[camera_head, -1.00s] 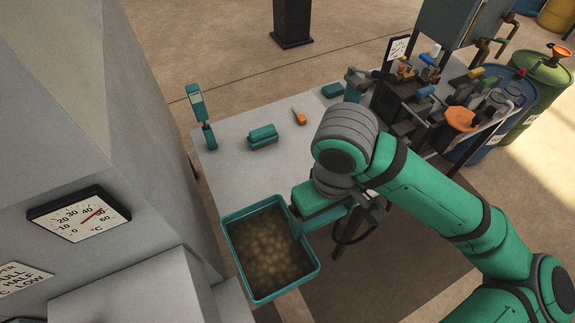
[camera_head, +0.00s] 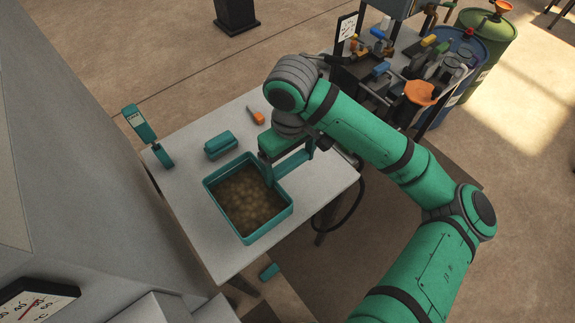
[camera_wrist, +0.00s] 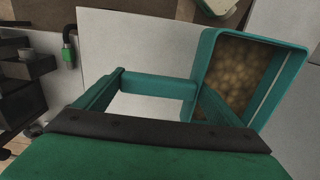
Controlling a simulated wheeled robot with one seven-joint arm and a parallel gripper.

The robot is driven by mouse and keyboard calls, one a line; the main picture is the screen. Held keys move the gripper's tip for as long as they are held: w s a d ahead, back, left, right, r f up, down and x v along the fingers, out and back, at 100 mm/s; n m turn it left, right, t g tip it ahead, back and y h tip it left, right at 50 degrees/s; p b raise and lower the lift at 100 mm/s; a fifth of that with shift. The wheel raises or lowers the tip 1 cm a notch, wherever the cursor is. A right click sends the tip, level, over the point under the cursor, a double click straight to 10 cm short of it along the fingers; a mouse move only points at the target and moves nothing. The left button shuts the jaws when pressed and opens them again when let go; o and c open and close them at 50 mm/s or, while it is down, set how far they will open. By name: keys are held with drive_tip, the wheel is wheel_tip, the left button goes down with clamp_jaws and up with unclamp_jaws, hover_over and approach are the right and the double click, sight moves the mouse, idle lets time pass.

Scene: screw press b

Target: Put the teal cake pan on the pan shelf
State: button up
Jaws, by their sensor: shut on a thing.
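The teal cake pan (camera_head: 288,214) is an open rectangular pan filled with lumpy brown pieces. It appears over the front of the white-topped table in the head view; I cannot tell whether it touches the top. My gripper (camera_head: 290,160) is at the pan's upper right side. In the wrist view, a teal bar spans between the fingers of my gripper (camera_wrist: 155,88), beside the pan (camera_wrist: 208,58). The gripper is shut on the pan, but the exact contact is hard to make out. I cannot identify the pan shelf in either view.
On the table (camera_head: 215,255) lie a teal block (camera_head: 221,145) and an orange-handled tool (camera_head: 256,116); a teal handheld device (camera_head: 146,134) stands at its left corner. Cluttered valves (camera_head: 380,60) and drums (camera_head: 484,38) are at upper right. Grey machinery (camera_head: 75,200) fills the left.

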drive_tip(key=w+f, duration=0.4)
drive_tip(key=shift+f, duration=0.4)
drive_tip(key=f, duration=0.3)
drive_tip(key=shift+w+d, duration=0.1)
drive_tip(key=shift+w, duration=0.25)
drive_tip(key=shift+f, duration=0.6)
drive_tip(key=o, duration=1)
